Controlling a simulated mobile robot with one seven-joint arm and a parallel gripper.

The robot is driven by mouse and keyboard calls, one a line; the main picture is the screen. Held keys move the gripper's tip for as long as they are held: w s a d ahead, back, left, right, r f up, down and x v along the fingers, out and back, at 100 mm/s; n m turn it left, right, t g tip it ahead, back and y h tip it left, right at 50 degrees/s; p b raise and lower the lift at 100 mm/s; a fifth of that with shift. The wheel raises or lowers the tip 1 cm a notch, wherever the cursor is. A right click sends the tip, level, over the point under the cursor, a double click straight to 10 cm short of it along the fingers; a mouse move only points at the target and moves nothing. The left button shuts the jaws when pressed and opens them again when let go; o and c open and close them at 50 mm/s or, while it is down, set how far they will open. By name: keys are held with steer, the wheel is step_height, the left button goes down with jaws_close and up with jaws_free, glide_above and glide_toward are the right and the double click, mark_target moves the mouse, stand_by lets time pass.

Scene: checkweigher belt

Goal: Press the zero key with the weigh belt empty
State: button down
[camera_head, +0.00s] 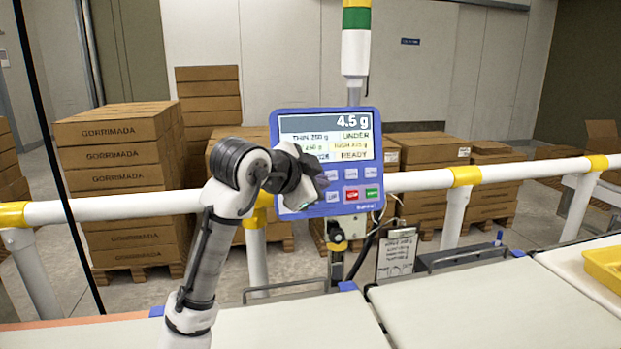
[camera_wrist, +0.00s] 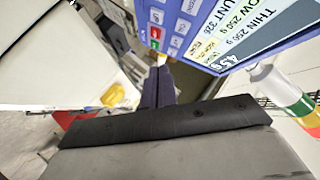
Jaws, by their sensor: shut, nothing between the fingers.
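Below are rows of small pale keys with a red key (camera_head: 351,195) and a green key (camera_head: 372,194); the labels are too small to read surely, so I cannot tell the zero key. My gripper (camera_head: 312,182) is in front of the terminal's lower left, hiding part of it. In the wrist view my shut, empty fingers (camera_wrist: 158,72) point toward the keypad side of the terminal (camera_wrist: 205,52); contact cannot be told.
A white rail with yellow joints (camera_head: 430,180) runs behind the belts. A hanging printed card (camera_head: 397,252) and a dark bracket (camera_head: 462,257) are below the terminal. Stacked cartons (camera_head: 120,155) stand behind the rail.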

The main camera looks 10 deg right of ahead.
steer(key=w+f+p, duration=0.1)
steer(key=w+f, duration=0.1)
steer(key=w, duration=0.5)
steer(key=shift+w+f, duration=0.15)
steer(key=shift+w, duration=0.2)
steer(key=shift+w, duration=0.15)
stand_by(1.6)
steer(key=shift+w+f+p, duration=0.1)
steer(key=shift+w+p, duration=0.15)
steer(key=shift+p, duration=0.1)
steer(key=shift+w+f, duration=0.1)
steer(key=shift+w, duration=0.3)
stand_by(0.5)
stand_by(0.4)
steer(key=shift+s+r, duration=0.2)
steer(key=shift+s, duration=0.6)
